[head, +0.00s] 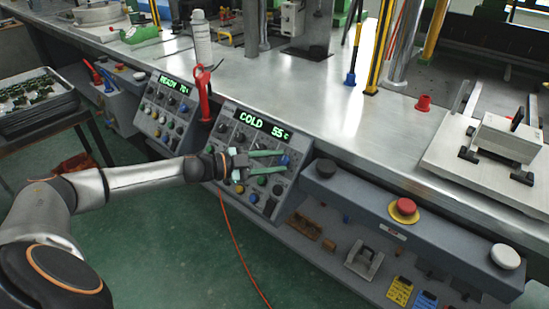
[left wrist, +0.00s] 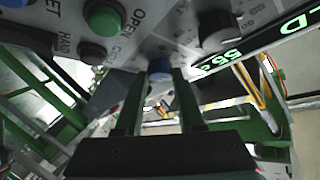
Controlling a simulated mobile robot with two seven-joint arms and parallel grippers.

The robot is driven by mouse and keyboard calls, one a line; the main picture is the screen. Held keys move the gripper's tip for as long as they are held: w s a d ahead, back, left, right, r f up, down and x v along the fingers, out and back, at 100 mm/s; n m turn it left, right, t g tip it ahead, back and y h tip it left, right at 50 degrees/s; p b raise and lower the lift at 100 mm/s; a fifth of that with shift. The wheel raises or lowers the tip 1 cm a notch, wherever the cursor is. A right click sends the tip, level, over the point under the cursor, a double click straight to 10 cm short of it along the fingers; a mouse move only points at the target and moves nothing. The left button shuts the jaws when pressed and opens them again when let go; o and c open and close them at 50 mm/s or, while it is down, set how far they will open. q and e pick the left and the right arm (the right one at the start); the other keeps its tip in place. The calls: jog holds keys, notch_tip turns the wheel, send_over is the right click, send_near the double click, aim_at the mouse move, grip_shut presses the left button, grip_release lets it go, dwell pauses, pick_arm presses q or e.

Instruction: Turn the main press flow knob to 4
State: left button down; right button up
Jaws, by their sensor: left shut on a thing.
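The right control panel (head: 228,127) has a lit green display (head: 262,126) reading "COLD 55 c" and several knobs and buttons. My left gripper (head: 284,159) is at this panel's right side, with its green fingers shut on a small blue knob. The blue knob (left wrist: 160,70) shows between the fingertips in the left wrist view. A black knob with a scale (left wrist: 220,30) and a green button (left wrist: 103,17) by the word "OPEN" are close by. I cannot read which knob is the main press flow knob, nor the blue knob's setting. My right gripper is out of view.
A second panel (head: 146,123) reading "READY 70" stands to the left, with a red-handled tool (head: 204,95) between the panels. A red emergency button (head: 404,206) is on the grey housing to the right. An orange cable (head: 233,235) hangs below my arm.

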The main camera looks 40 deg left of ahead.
pick_arm(q)
jog(key=shift+w+r+m+g+p, duration=0.15)
jog(key=shift+m+g+p, duration=0.25)
jog(key=shift+m, duration=0.2)
jog(key=c, duration=0.5)
grip_release()
jog(key=shift+p+v, duration=1)
jog(key=shift+v, duration=5.25)
